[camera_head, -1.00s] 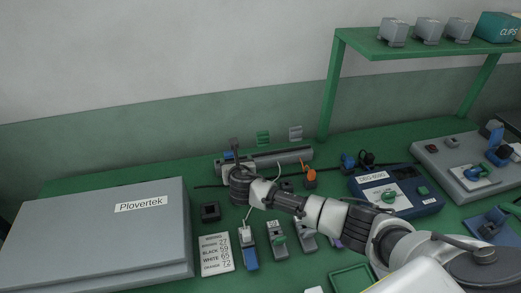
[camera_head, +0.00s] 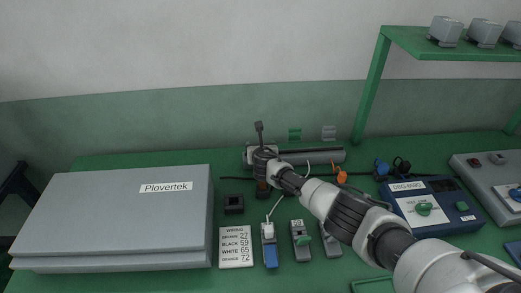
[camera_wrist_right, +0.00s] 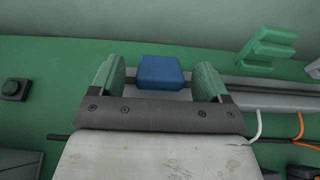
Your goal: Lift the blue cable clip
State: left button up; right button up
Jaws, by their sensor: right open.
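The blue cable clip (camera_wrist_right: 161,72) shows in the right wrist view as a blue block at the end of a grey rail. My right gripper (camera_wrist_right: 158,78) is open, with one green-padded finger on each side of the clip and a visible gap on both sides. In the head view my right gripper (camera_head: 264,158) is over the left end of the grey rail (camera_head: 310,157) and hides the clip. My left gripper is not in view.
A large grey Plovertek box (camera_head: 120,215) stands at the left. A wiring card (camera_head: 236,247), several switch blocks (camera_head: 300,240) and a blue meter (camera_head: 430,207) lie in front of the rail. A green shelf (camera_head: 450,45) stands at the back right.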

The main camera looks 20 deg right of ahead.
jog(key=shift+w, duration=0.1)
jog(key=c, duration=0.9)
jog(key=shift+w+r+g+p, duration=0.15)
jog(key=shift+r+g+p, duration=0.35)
jog(key=shift+p, duration=0.5)
jog(key=shift+c, duration=0.2)
jog(key=shift+w+g+p, duration=0.1)
jog(key=shift+g+p, duration=0.2)
jog(key=shift+w+g, duration=0.15)
jog(key=shift+g, duration=0.15)
jog(key=shift+w+g+y, duration=0.15)
jog(key=shift+g+y, duration=0.15)
jog(key=g+b, duration=0.1)
jog(key=b, duration=0.3)
jog(key=w+g+b, duration=0.1)
jog(key=b, duration=0.3)
jog(key=g+b, duration=0.1)
jog(key=b, duration=0.2)
jog(key=shift+w+d+r+g+y+b, duration=0.2)
jog(key=shift+w+d+g+y+b, duration=0.1)
jog(key=shift+g+b, duration=0.1)
jog(key=shift+w+r+g+b, duration=0.1)
jog(key=shift+r+g+b, duration=0.2)
jog(key=shift+b, duration=0.65)
